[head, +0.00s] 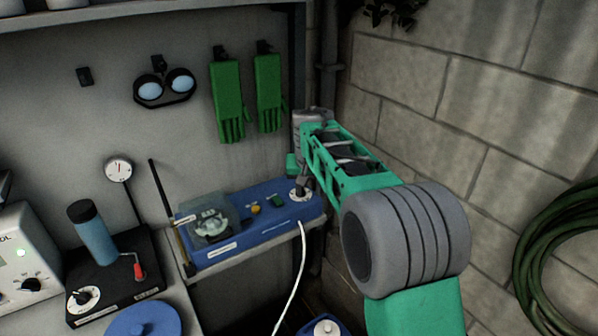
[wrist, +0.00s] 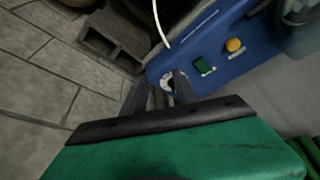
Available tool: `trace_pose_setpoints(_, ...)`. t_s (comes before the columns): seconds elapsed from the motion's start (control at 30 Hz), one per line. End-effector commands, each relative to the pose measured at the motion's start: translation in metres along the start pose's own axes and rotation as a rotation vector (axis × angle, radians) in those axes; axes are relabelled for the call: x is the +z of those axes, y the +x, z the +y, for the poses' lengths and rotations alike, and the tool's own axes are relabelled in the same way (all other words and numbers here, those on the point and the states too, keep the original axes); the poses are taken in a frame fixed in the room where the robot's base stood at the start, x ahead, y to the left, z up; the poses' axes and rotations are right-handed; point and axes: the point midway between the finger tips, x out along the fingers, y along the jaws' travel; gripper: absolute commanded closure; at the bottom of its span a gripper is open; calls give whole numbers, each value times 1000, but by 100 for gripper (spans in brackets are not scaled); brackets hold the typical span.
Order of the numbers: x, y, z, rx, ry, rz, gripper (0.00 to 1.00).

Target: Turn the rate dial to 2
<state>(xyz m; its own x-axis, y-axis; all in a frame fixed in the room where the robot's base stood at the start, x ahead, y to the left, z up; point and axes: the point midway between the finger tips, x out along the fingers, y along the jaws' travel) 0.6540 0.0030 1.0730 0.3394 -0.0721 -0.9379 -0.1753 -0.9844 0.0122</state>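The blue pump box (head: 262,222) sits on a shelf at the wall. Its round white dial face (head: 298,196) is at the right end, and also shows in the wrist view (wrist: 167,78). My gripper (head: 304,186) reaches down to this dial from above. In the wrist view its two dark fingers (wrist: 158,92) stand apart, with part of the white face between them. The knob is mostly hidden by the fingers, so I cannot tell whether they touch it. The dial's numbers and pointer are not readable.
On the box are a green switch (head: 275,201), a yellow button (head: 255,210) and a clear-covered pump head (head: 209,217). A white tube (head: 297,265) hangs in front. A black device with another dial (head: 83,298) stands left. A block wall (head: 440,130) is close on the right.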

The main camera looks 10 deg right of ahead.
Motion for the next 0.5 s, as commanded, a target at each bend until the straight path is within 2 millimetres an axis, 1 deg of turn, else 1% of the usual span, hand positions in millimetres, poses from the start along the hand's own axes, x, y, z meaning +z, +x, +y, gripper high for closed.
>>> trace_pose_setpoints(0.03,-28,5,-8,5,16,4,65)
trace_pose_setpoints(0.1,-52,18,-16,10,39,16,65)
trace_pose_setpoints(0.2,-71,30,-22,12,58,29,65)
trace_pose_setpoints(0.27,-76,36,-23,13,64,33,65)
trace_pose_setpoints(0.37,-77,47,-23,14,66,33,65)
trace_pose_setpoints(0.5,-78,72,-22,15,67,33,65)
